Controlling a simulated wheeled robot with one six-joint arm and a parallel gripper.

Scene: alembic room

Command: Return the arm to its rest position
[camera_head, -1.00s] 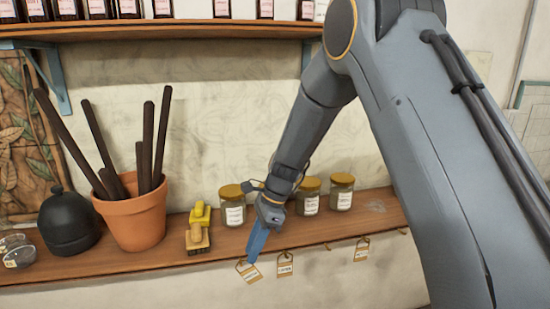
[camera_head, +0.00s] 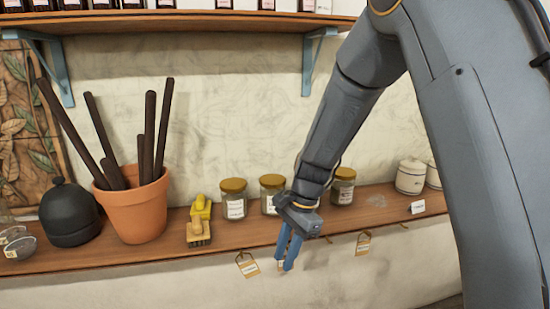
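My grey arm comes down from the upper right and ends in my gripper (camera_head: 284,264), which has two blue fingers. The fingers point down with a gap between them, and nothing shows in the gap. The gripper hangs in front of the shelf's front edge, between the middle and right jars. A paper tag behind the fingers is mostly hidden.
The wooden shelf (camera_head: 130,252) holds a terracotta pot (camera_head: 137,213) of dark sticks, a black bell-shaped jar (camera_head: 69,215), a yellow-handled brush (camera_head: 199,222), three gold-lidded jars (camera_head: 234,201) and white canisters (camera_head: 410,178). Tags (camera_head: 247,265) hang below. An upper shelf (camera_head: 180,22) holds bottles.

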